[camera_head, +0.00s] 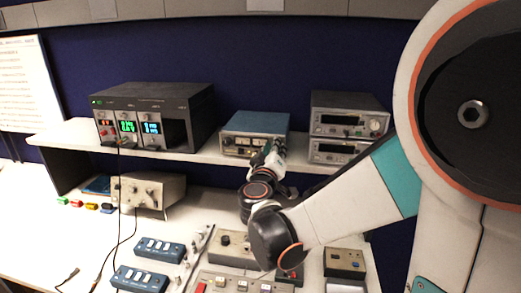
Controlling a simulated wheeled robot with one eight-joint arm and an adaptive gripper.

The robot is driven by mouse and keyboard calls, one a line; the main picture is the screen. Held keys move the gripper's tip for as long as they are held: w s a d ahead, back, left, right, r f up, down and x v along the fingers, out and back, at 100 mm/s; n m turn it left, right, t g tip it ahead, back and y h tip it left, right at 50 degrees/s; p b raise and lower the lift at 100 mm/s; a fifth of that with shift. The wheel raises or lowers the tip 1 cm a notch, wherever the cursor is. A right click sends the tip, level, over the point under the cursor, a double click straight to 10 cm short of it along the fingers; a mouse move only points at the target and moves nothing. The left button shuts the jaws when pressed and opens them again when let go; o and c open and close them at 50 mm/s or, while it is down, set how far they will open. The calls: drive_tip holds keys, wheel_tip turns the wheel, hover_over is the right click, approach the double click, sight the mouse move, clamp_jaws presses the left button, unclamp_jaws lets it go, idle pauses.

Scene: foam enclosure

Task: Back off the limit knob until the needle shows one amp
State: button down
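A blue-topped instrument (262,121) stands on the shelf in the middle, its pale front panel (238,142) facing me. Small dark and light details show on the panel, too small to tell a needle reading or pick out the limit knob. My gripper (272,150) is in front of the right part of this panel and hides it. I cannot tell whether the fingers touch a knob, or whether they are open or shut.
A black power supply (160,97) with lit displays stands left on the shelf (207,153). Two stacked grey instruments (345,117) stand right. Below are a beige box (152,190), blue switch boxes (160,249) and cables.

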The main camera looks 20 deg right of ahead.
drive_tip(key=c, duration=1.4)
unclamp_jaws()
drive_tip(key=shift+s+a, duration=0.1)
drive_tip(key=shift+a, duration=0.05)
drive_tip(key=v, duration=1.2)
